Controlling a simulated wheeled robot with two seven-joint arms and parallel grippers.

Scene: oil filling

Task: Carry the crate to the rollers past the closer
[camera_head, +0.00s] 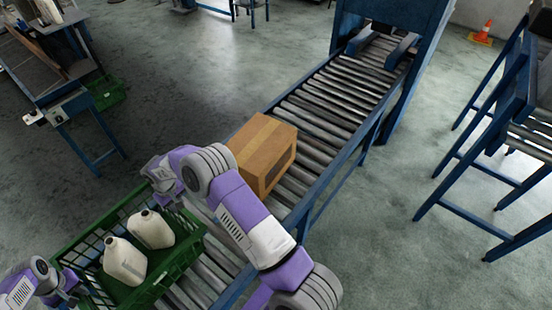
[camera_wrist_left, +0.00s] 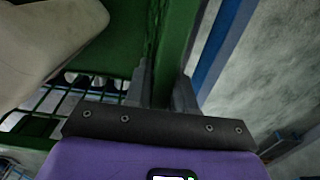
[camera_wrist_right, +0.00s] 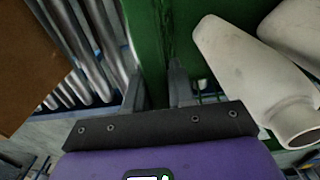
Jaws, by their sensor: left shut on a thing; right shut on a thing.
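The green crate (camera_head: 182,262) is at the lower left in the head view, over the near end of the rollers. Two white jugs (camera_head: 125,261) are in it; one leans in the left wrist view (camera_wrist_left: 45,45). My left gripper (camera_head: 72,288) is shut on the crate's near-left wall; the fingers (camera_wrist_left: 165,90) straddle the green wall. My right gripper (camera_head: 163,190) is shut on the opposite wall, its fingers (camera_wrist_right: 157,90) on either side. Whether the crate touches the rollers I cannot tell. The blue closer frame (camera_head: 420,70) spans the rollers at the far end.
A cardboard box (camera_head: 264,150) stands on the roller conveyor (camera_head: 330,105) between the crate and the closer. Another blue-legged roller stand (camera_head: 530,140) is at the right. A blue bench (camera_head: 60,95) is at the upper left. Open floor lies on both sides of the conveyor.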

